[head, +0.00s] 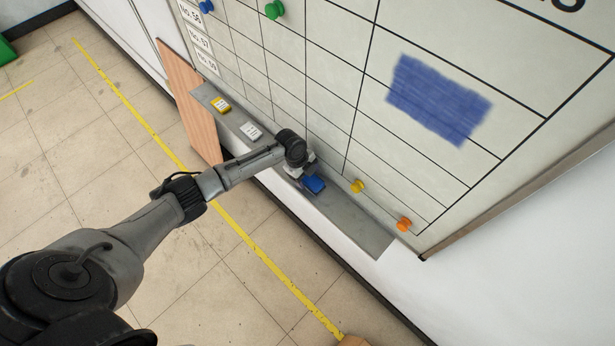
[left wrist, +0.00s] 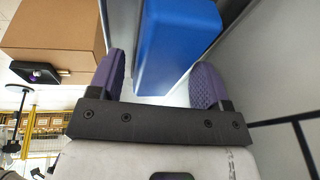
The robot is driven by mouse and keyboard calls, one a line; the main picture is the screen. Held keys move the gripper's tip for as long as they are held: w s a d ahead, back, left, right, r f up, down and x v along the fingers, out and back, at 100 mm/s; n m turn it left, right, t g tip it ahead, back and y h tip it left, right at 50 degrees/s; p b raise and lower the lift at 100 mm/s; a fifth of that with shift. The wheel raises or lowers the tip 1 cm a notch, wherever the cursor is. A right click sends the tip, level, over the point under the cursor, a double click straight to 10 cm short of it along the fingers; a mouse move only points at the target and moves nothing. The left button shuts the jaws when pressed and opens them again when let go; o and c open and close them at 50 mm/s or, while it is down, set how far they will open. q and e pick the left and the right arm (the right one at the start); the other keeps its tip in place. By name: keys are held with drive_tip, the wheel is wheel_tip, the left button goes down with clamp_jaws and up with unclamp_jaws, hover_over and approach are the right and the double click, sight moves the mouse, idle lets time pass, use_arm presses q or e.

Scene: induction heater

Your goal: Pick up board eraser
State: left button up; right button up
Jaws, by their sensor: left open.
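The blue board eraser (head: 314,184) lies on the grey tray under the whiteboard. My left gripper (head: 304,174) is right at its near end, over the tray. In the left wrist view the blue eraser (left wrist: 172,42) stretches away between and beyond the two purple fingertips of my left gripper (left wrist: 160,76). The jaws are open, with a gap showing on the left side of the eraser. The right finger is close to the eraser; I cannot tell whether it touches. My right gripper is not in view.
The whiteboard (head: 340,95) bears a blue scribbled patch (head: 440,98) and several round magnets, including yellow (head: 358,186) and orange (head: 404,224) ones. A wooden panel (head: 190,105) stands left of the tray.

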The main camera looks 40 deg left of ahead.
sight(306, 177)
use_arm(q)
drive_tip(key=shift+w+d+f, duration=0.1)
drive_tip(key=shift+f, duration=0.45)
drive_tip(key=shift+c, duration=0.2)
drive_tip(key=c, duration=0.7)
drive_tip(key=shift+r, duration=0.1)
drive_tip(key=shift+r, duration=0.45)
drive_tip(key=r, duration=0.3)
drive_tip(key=shift+s+d+r, duration=0.1)
drive_tip(key=shift+s+r, duration=0.15)
drive_tip(key=shift+s, duration=0.05)
drive_tip(key=s+d+r, duration=0.1)
drive_tip(key=s+r, duration=0.1)
drive_tip(key=s, duration=0.1)
drive_tip(key=s+d+r, duration=0.2)
drive_tip(key=s, duration=0.1)
drive_tip(key=s+d+r, duration=0.1)
drive_tip(key=s+r, duration=0.1)
drive_tip(key=s, duration=0.2)
drive_tip(key=shift+d+r, duration=0.25)
drive_tip(key=shift+d, duration=0.1)
